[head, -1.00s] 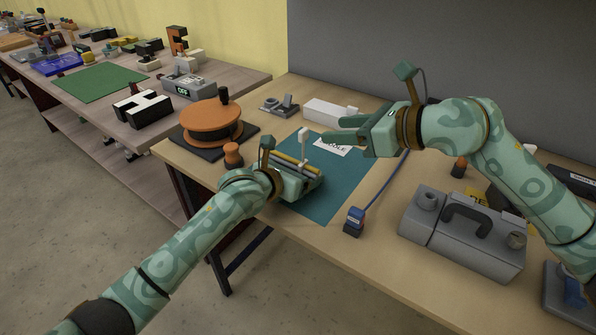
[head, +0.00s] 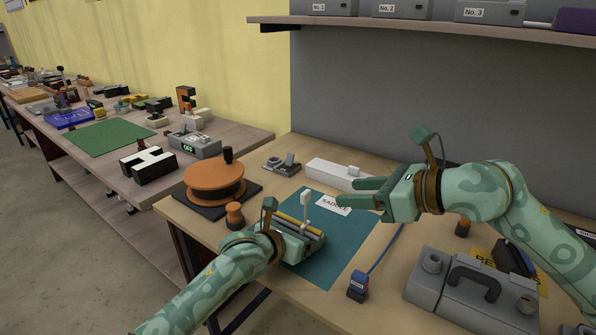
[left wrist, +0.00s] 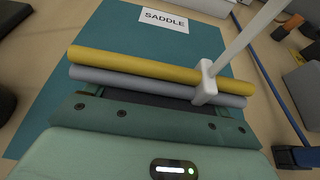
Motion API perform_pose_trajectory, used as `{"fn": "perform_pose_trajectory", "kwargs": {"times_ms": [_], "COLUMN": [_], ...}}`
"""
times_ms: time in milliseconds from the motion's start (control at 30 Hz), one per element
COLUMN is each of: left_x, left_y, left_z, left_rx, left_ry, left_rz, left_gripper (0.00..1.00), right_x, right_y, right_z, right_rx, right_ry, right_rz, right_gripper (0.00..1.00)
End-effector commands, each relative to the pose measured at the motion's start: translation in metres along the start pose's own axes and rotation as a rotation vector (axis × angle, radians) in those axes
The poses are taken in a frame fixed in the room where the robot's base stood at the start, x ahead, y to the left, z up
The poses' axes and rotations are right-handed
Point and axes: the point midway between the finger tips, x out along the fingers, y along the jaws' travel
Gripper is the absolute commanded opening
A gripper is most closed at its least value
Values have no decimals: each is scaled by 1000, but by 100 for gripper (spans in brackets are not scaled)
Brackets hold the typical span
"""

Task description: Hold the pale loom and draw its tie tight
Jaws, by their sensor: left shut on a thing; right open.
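The loom shows in the left wrist view as a yellow strand (left wrist: 150,66) and a pale grey strand (left wrist: 140,84) side by side. A white tie (left wrist: 206,88) wraps both right of their middle, and its tail rises up and right. In the head view the tie (head: 305,208) stands upright above the teal mat (head: 345,240). My left gripper (head: 298,238) is shut on the loom; its fingertips are mostly hidden. My right gripper (head: 352,192) is open and empty, to the right of the tie's tail and apart from it.
A SADDLE label (head: 332,204) lies on the mat. A grey toolbox (head: 470,290) stands right. A shelf (head: 400,30) overhangs the back.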

Motion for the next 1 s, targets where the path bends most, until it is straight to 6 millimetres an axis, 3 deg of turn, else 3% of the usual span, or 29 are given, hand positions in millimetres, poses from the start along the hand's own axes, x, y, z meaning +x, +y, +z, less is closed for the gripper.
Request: {"fn": "perform_pose_trajectory", "kwargs": {"times_ms": [33,67,100,133,567,767,1000], "left_x": [0,0,0,0,-5,-36,-90], "left_y": [0,0,0,0,1,1,1], "left_z": [-1,-1,-1,-1,0,-1,-1], "left_rx": [0,0,0,0,1,4,5], "left_ry": [2,2,2,1,0,0,1], "left_rz": [-1,-1,-1,0,0,1,1], "left_gripper": [54,87,98,100,100,100,100], "right_x": [0,0,0,0,0,0,0], "right_y": [0,0,0,0,0,0,0], "right_z": [0,0,0,0,0,0,0], "right_rx": [0,0,0,0,0,0,0], "right_ry": [0,0,0,0,0,0,0], "right_rz": [0,0,0,0,0,0,0], "right_gripper": [45,45,45,45,45,45,45]}}
